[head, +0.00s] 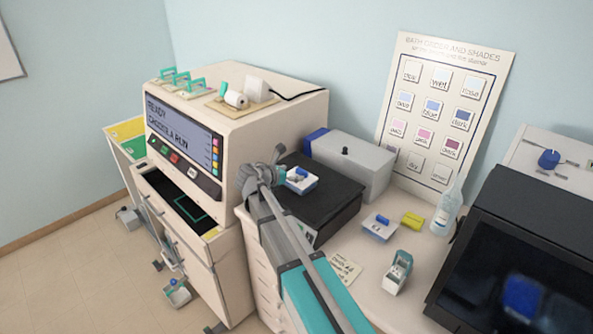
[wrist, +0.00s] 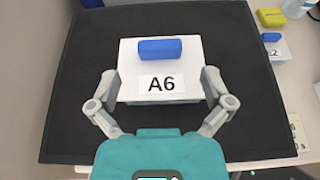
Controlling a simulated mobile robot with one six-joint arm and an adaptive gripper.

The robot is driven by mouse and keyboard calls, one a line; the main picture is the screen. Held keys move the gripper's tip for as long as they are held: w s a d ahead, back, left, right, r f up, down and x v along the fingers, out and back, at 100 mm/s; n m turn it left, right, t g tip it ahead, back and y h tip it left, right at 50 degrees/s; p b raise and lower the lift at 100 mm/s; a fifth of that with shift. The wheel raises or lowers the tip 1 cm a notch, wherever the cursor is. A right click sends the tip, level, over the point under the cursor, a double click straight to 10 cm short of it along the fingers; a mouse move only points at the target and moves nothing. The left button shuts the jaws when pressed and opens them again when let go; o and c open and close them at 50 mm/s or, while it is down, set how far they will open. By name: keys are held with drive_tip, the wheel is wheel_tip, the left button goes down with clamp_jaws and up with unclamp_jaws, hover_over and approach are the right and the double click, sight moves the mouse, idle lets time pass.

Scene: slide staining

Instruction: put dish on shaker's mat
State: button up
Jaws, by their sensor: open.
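The white dish (head: 301,181) with a blue handle and an A6 label sits on the black mat (head: 328,208) of the shaker. In the wrist view the dish (wrist: 160,58) is upright near the middle of the mat (wrist: 85,125). My gripper (wrist: 160,84) is open, with one finger at each side of the dish's near part. Whether the fingers touch it is hard to tell. In the head view my gripper (head: 268,170) is at the dish's left, and the arm hides part of the mat.
A grey box (head: 350,165) stands behind the mat. Another blue-handled dish (head: 380,227), a yellow block (head: 412,220), a bottle (head: 447,207) and a small teal-and-white device (head: 397,272) are on the counter to the right. A large stainer (head: 240,130) stands at left with its drawer open.

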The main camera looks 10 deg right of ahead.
sight(313, 219)
drive_tip(key=p+v, duration=0.2)
drive_tip(key=v, duration=0.5)
drive_tip(key=shift+a, duration=0.25)
drive_tip(key=shift+s+r, duration=0.1)
drive_tip(key=shift+s+d+f+m, duration=0.25)
drive_tip(key=shift+d+m, duration=0.15)
drive_tip(key=s+d+f+m+g, duration=0.1)
drive_tip(key=m, duration=0.1)
drive_tip(key=s+d+f+m+g+y, duration=0.1)
drive_tip(key=s+d, duration=0.1)
drive_tip(key=s+d+f+m+g+y, duration=0.1)
drive_tip(key=f+m, duration=0.1)
drive_tip(key=shift+s+d+m, duration=0.3)
drive_tip(key=shift+s+d, duration=0.05)
drive_tip(key=s+d+f+m+y, duration=0.1)
drive_tip(key=s+m, duration=0.1)
drive_tip(key=s+d+f+m+g+y, duration=0.1)
drive_tip(key=s+m, duration=0.1)
drive_tip(key=s+d+f+m+g, duration=0.1)
drive_tip(key=s+m, duration=0.1)
drive_tip(key=shift+f+m+y, duration=0.3)
drive_tip(key=shift+f+y, duration=0.05)
drive_tip(key=shift+y, duration=0.05)
drive_tip(key=s+f+m+g+y, duration=0.3)
drive_tip(key=s+m+y, duration=0.3)
drive_tip(key=s+m, duration=0.5)
drive_tip(key=shift+d+f+m, duration=0.15)
drive_tip(key=shift+m, duration=0.45)
